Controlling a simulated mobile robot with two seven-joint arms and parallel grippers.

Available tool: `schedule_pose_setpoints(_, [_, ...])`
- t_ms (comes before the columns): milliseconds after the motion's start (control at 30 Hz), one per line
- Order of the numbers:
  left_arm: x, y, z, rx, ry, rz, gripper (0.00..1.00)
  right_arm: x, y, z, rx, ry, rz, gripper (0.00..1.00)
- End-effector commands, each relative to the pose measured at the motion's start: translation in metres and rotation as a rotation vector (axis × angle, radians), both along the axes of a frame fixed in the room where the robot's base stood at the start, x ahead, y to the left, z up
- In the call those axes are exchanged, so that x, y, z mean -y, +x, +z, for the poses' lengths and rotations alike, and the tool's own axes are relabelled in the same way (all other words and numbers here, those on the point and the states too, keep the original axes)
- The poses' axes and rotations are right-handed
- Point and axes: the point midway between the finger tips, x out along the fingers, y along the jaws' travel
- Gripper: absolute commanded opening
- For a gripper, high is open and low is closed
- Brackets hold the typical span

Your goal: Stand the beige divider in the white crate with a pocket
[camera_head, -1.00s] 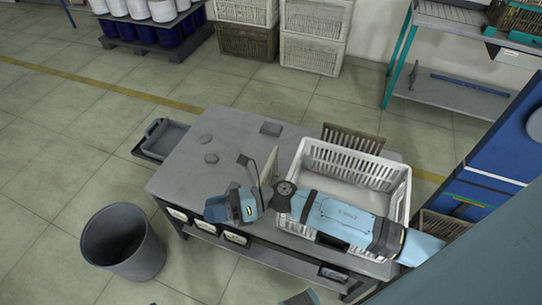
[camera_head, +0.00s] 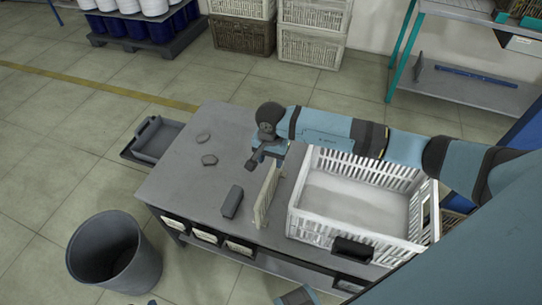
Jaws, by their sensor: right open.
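The beige divider (camera_head: 267,198) stands upright on the grey table, just left of the white crate and apart from its left wall. It is a thin slatted panel. The white crate (camera_head: 313,232) stands on the right part of the table, open at the top, with a pale bare floor inside. A black piece (camera_head: 352,249) sits on its front wall; I cannot tell if this is the pocket. My right gripper (camera_head: 263,164) is open, pointing down near the divider's upper far end. I cannot tell whether it touches the divider.
A dark grey block (camera_head: 232,201) lies left of the divider. Two flat grey pieces (camera_head: 207,148) lie farther back on the table (camera_head: 180,185). A grey tray (camera_head: 158,140) is beyond the table's left edge. A grey bin (camera_head: 115,255) stands on the floor. My right arm crosses above the crate's back.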

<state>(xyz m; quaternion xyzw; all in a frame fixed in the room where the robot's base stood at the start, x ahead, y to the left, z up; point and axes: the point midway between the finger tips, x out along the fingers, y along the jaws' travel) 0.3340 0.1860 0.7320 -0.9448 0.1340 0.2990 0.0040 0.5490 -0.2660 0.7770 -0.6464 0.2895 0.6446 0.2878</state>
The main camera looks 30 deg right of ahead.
Motion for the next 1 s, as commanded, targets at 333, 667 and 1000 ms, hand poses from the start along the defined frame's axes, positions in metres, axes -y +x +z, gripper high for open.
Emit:
schedule_pose_setpoints(333, [0.0,0.005,-0.015,0.038,0.013,-0.014,0.43,0.0,0.0,-0.05,0.001,0.001,-0.001,0.47])
schedule_pose_setpoints(667, [0.004,0.007,-0.016,0.064,0.014,-0.021,0.43,0.0,0.0,-0.073,-0.001,0.002,-0.002,0.47])
schedule_pose_setpoints(1000, [0.005,0.006,-0.014,0.066,0.011,-0.022,0.43,0.0,0.0,-0.073,-0.001,0.002,-0.002,0.26])
